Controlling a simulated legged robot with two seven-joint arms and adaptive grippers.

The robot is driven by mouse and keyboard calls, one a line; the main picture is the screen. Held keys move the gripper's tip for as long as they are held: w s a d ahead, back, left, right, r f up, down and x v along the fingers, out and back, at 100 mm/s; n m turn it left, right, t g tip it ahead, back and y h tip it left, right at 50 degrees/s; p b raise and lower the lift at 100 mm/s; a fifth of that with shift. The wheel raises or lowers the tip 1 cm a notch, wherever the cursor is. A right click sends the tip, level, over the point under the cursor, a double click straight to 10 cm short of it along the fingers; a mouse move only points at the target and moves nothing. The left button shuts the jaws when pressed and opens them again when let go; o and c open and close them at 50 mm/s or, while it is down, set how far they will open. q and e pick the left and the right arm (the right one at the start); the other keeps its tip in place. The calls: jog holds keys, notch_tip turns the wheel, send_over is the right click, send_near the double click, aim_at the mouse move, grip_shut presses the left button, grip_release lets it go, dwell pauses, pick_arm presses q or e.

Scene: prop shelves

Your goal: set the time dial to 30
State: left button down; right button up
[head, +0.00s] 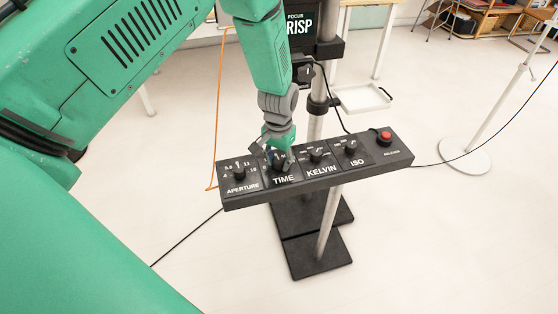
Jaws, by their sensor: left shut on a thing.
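The black control panel (290,190) is on a metal stand in the middle of the head view. The time dial (279,163) is the second knob from the left, with the word TIME below it. My left gripper (276,155) comes down from above and is shut on the time dial. Its fingers cover much of the knob and its scale, so I cannot read the setting. My right gripper is not in view.
The aperture dial (239,172) is left of the time dial; the Kelvin dial (316,155) and ISO dial (350,147) are close on its right. A red button (384,136) is at the panel's right end. A pole (316,125) stands behind the panel.

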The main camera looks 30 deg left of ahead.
aim_at(280, 158)
pick_arm(q)
jog(key=shift+w+r, duration=0.25)
jog(key=shift+w, duration=0.15)
jog(key=c, duration=1.2)
grip_release()
jog(key=shift+f, duration=0.15)
jog(key=shift+s, duration=0.1)
jog(key=shift+r, duration=0.35)
notch_tip(280, 158, up, 11)
